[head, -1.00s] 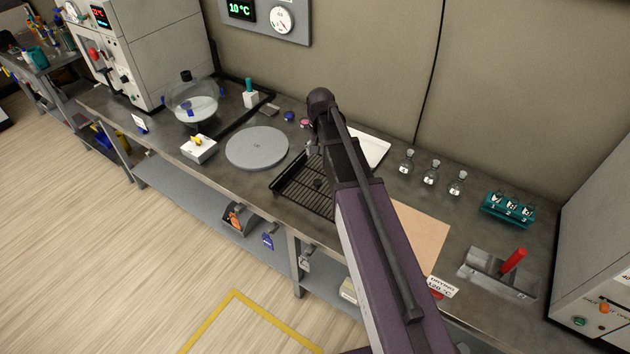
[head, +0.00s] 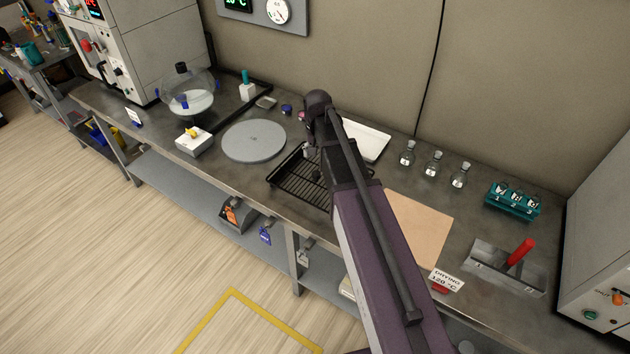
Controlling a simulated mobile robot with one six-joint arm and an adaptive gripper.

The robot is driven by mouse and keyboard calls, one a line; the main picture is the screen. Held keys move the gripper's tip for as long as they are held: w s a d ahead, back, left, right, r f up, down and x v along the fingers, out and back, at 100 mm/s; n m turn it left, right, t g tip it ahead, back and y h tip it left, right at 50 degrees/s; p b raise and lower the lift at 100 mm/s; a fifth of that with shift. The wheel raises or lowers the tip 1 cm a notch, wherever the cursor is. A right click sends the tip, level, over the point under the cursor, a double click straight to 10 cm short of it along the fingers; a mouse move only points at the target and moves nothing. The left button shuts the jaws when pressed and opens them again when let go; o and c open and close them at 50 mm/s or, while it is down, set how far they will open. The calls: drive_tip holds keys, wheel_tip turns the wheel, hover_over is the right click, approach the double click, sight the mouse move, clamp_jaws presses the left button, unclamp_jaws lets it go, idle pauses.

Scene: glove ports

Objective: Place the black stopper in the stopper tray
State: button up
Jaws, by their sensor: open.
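My arm reaches over the middle of the bench. My gripper (head: 310,151) is mostly hidden behind my own arm; only a small grey part shows, above the far side of a black wire rack (head: 287,183). A small dark object (head: 317,176) shows on the rack beside the arm; it may be the black stopper, but it is too small to tell. A black cap (head: 181,67) tops the round glass vessel at the left. A shallow white tray (head: 374,143) lies behind my arm, partly covered; I cannot tell whether it is the stopper tray.
A grey round plate (head: 254,140) and a white box (head: 194,142) lie left of the rack. Small blue (head: 286,109) and pink (head: 302,115) pieces lie behind. Several flasks (head: 433,164), a teal rack (head: 512,203) and a red-handled metal holder (head: 505,266) stand right.

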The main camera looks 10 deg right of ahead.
sight(316, 173)
drive_tip(key=shift+f+b, duration=1.65)
drive_tip(key=shift+f, duration=0.3)
drive_tip(key=shift+f, duration=0.1)
drive_tip(key=shift+a+f+b, duration=0.2)
drive_tip(key=shift+f+b, duration=2.3)
drive_tip(key=shift+b, duration=0.1)
drive_tip(key=c, duration=0.9)
drive_tip(key=shift+r, duration=0.15)
wheel_tip(316, 173, up, 3)
drive_tip(key=p, duration=0.3)
drive_tip(key=shift+r+p, duration=0.15)
drive_tip(key=shift+p, duration=0.2)
drive_tip(key=s+d, duration=0.1)
drive_tip(key=s, duration=0.4)
drive_tip(key=s+r+p, duration=0.1)
drive_tip(key=s, duration=0.4)
drive_tip(key=s+d, duration=0.1)
drive_tip(key=s, duration=0.5)
drive_tip(key=shift+d+r, duration=0.25)
drive_tip(key=shift+d, duration=0.1)
